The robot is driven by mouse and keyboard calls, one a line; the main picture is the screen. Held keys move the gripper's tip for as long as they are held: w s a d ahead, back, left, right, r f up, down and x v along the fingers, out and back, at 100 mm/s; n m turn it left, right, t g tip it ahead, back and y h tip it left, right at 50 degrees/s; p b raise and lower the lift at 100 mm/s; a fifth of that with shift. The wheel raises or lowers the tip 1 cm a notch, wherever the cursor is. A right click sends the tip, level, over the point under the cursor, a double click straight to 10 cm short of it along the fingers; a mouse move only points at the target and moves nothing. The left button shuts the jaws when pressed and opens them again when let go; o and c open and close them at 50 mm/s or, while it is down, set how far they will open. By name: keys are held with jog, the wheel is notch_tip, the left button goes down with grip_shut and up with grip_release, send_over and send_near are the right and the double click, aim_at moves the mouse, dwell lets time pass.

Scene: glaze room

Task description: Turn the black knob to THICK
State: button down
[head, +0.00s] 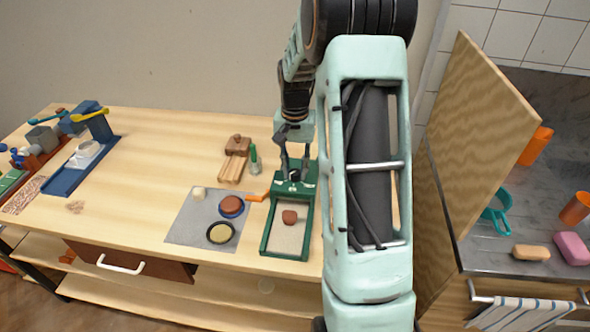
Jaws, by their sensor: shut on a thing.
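The black knob (294,176) sits on the top of a green frame device (267,237) near the front middle of the workbench. My gripper (295,171) points down at the device from above, its two dark fingers on either side of the knob. The fingers are shut on the knob. The markings beside the knob are too small to read, so I cannot tell which setting it points to. An orange handle (256,197) sticks out from the device's left side. A brown lump (289,217) lies on the pale bed inside the green frame.
A grey mat (186,228) left of the device bears several small round things. A wooden block tool (236,150) and a green tool (254,160) lie behind it. A blue device (88,163) stands at far left. A wooden panel (480,125) rises on the right.

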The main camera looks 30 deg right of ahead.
aim_at(295, 171)
jog(key=n, duration=0.5)
jog(key=shift+n+b, duration=0.3)
jog(key=shift+b, duration=0.05)
jog(key=n, duration=1)
jog(key=shift+r+n, duration=0.1)
jog(key=shift+n, duration=0.3)
jog(key=shift+n+p, duration=0.7)
jog(key=shift+n, duration=1.5)
jog(key=c, duration=1.6)
grip_release()
notch_tip(295, 171, up, 12)
jog(key=shift+f, duration=0.1)
